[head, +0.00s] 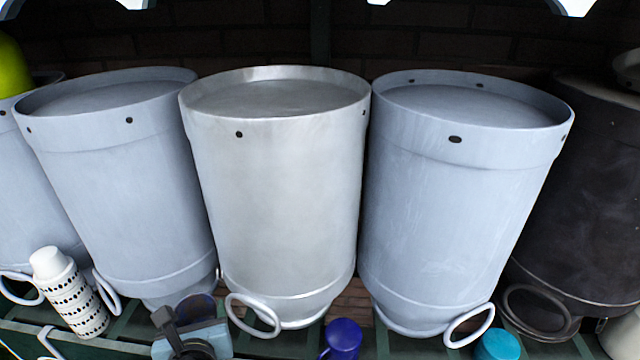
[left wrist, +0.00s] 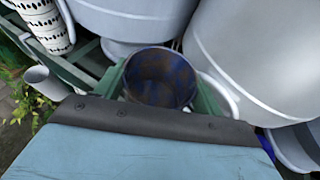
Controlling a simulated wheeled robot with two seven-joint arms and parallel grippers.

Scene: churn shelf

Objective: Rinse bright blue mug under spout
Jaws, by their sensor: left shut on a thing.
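My left gripper (head: 188,328) is low in the head view, in front of the churns, and is shut on a blue mug (head: 202,304). In the left wrist view this mug (left wrist: 160,75) shows its open mouth, with brown stains on the blue inside. Its outside is mostly hidden by the gripper. A second mug, deep blue (head: 342,337), stands at the bottom middle of the head view, apart from the gripper. A pale tube (left wrist: 42,82) with an open end is at the left of the wrist view; I cannot tell if it is the spout. My right gripper is not in view.
Large metal churns (head: 275,180) with ring handles stand in a row behind. A stack of patterned white cups (head: 75,295) is to the left. A teal item (head: 498,345) is at the lower right. The green slatted shelf (head: 275,345) has small gaps between items.

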